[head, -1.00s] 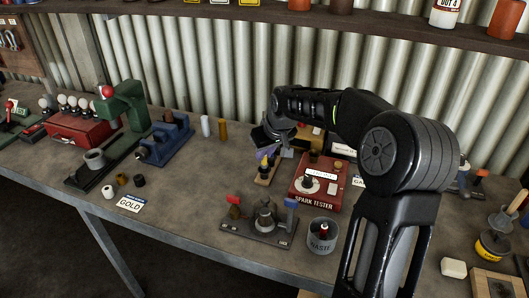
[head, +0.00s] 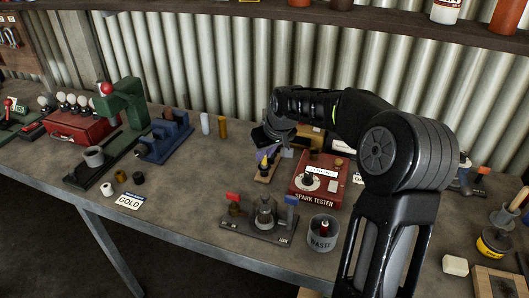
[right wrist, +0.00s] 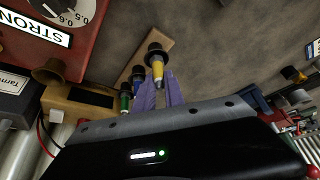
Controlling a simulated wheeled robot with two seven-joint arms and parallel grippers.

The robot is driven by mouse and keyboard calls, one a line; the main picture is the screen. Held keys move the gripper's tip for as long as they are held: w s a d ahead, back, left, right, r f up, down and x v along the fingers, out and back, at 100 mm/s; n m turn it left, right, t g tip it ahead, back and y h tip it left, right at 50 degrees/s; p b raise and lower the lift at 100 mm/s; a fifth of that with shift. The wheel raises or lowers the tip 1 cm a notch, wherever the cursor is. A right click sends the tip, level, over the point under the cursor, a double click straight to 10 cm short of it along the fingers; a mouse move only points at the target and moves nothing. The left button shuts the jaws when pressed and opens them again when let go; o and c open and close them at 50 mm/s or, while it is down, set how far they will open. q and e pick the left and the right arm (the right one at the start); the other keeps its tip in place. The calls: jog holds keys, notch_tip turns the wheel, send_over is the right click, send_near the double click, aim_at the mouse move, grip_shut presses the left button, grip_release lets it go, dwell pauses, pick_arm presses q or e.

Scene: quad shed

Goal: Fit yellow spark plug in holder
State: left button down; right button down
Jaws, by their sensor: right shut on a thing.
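My right gripper (right wrist: 159,92) has its purple fingers shut on the yellow spark plug (right wrist: 157,68). The plug shows a yellow body with a dark, wider end beyond the fingertips. Behind it lies a wooden holder strip (right wrist: 158,32). A blue plug (right wrist: 138,76) and a green plug (right wrist: 124,97) show beside the left finger. In the head view the right gripper (head: 267,152) is low over the holder (head: 264,175), behind the spark tester's left side. I cannot tell whether the held plug touches the holder. My left gripper is out of view.
The red spark tester (head: 313,190) stands right of the holder. In front are a dark fixture with red and blue levers (head: 257,229) and a waste cup (head: 321,236). A blue vise (head: 168,140) stands to the left. Bare bench (head: 190,188) lies left of the fixture.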

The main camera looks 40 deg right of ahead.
jog(key=shift+f, duration=0.3)
dwell(0.4)
jog(key=c, duration=1.3)
grip_release()
jog(key=shift+c, duration=0.2)
jog(key=shift+o, duration=0.3)
jog(key=o, duration=0.4)
jog(key=shift+c, duration=0.2)
jog(key=shift+r, duration=0.1)
jog(key=shift+r+p, duration=2.2)
jog(key=shift+r, duration=1.25)
